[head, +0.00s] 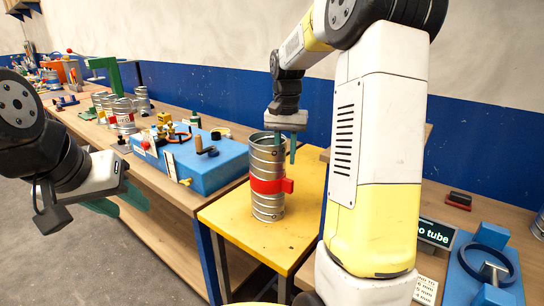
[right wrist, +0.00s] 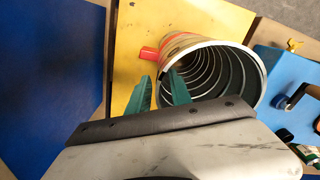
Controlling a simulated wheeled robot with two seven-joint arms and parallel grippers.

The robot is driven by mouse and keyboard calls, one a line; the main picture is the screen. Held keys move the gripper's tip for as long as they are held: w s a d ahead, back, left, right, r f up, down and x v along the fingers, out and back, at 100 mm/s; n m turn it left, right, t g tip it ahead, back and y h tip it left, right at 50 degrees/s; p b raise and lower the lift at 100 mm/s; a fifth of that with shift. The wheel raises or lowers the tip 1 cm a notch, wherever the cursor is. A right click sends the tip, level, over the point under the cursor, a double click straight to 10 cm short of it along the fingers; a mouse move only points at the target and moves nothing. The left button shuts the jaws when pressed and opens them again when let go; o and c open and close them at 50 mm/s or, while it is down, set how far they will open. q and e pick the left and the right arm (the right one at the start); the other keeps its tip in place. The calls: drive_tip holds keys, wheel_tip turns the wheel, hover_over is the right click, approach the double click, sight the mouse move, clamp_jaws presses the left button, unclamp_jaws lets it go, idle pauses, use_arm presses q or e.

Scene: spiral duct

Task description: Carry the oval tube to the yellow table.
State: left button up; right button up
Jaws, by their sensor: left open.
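The oval tube (head: 268,185) is a ribbed silver metal cylinder with a red band and red lug. It stands upright on the yellow table (head: 235,222), near its left part. In the right wrist view I look into the open end of the tube (right wrist: 222,75). My right gripper (head: 285,150) is above the tube at its rim, with its green fingers apart; it also shows in the right wrist view (right wrist: 158,92), beside the rim. I cannot tell whether the fingers touch the tube. My left gripper (head: 122,203) is open and empty, low at the left, away from the tube.
A blue box (head: 205,165) with fittings stands on the wooden bench just left of the yellow table. More metal cans (head: 122,115) stand farther back. A dark display (head: 436,233) and a blue fixture (head: 480,265) are at the right. My right arm hides part of the yellow table.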

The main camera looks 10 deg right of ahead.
wheel_tip(320, 180, up, 11)
drive_tip(key=shift+r, duration=0.2)
drive_tip(key=s+a+f+n+t, duration=0.2)
drive_tip(key=s, duration=0.5)
drive_tip(key=s+a+f+n+t+y, duration=0.1)
drive_tip(key=s+a+t, duration=0.1)
drive_tip(key=s, duration=0.6)
drive_tip(key=s+a+f+n+t+y, duration=0.1)
drive_tip(key=s+a+f+n+t, duration=0.1)
drive_tip(key=s, duration=0.5)
drive_tip(key=shift+s+a+f+n, duration=0.15)
drive_tip(key=shift+a+f+n, duration=0.2)
drive_tip(key=shift+a, duration=0.35)
